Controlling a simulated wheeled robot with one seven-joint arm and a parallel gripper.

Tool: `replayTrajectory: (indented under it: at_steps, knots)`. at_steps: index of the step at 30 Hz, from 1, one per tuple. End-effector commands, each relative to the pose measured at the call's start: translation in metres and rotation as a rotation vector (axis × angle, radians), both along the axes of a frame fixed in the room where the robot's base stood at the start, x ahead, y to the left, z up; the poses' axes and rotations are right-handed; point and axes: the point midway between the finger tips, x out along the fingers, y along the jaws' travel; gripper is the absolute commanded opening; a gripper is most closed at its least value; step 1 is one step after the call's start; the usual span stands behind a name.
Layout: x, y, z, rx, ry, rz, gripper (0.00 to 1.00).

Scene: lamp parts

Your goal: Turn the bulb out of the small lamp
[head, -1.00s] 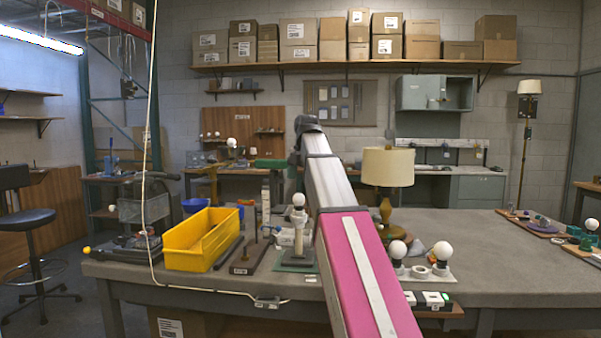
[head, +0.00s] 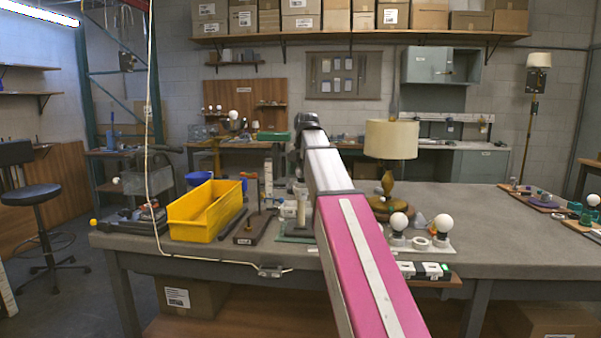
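The small lamp (head: 301,212) stands upright on the workbench, a pale post on a green base, just left of my pink arm link. Its bulb does not show; the dark end of my arm is in front of or around that spot, and I cannot tell which. My gripper (head: 298,186) hangs down at the top of the lamp, small and partly behind my arm. Its fingers are not clear, so I cannot tell whether they touch or hold the bulb.
A yellow bin (head: 205,212) and a dark wooden stand (head: 250,230) are left of the lamp. A shaded table lamp (head: 390,140) is to the right. Two white bulbs (head: 398,222) (head: 443,223) stand in a holder near the front edge. The bench's right side (head: 490,225) is mostly clear.

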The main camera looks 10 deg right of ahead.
Motion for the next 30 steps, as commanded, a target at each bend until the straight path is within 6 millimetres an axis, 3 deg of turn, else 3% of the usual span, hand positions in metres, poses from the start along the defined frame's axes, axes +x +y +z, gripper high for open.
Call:
replayTrajectory:
  at_steps: [1,4,6,7,9,16,30]
  knots:
    - [0.0,0.0,0.0,0.0,0.0,0.0,0.58]
    - [0.0,0.0,0.0001,0.0,0.0,0.0,0.27]
    - [0.0,0.0,0.0001,0.0,0.0,0.0,0.27]
    - [0.0,0.0,0.0001,0.0,0.0,0.0,0.4]
    - [0.0,0.0,0.0002,0.0,0.0,0.0,0.27]
    - [0.0001,-0.0004,0.0004,0.001,0.001,0.071,0.26]
    - [-0.0012,-0.0031,0.0014,0.0,0.0,0.564,0.26]
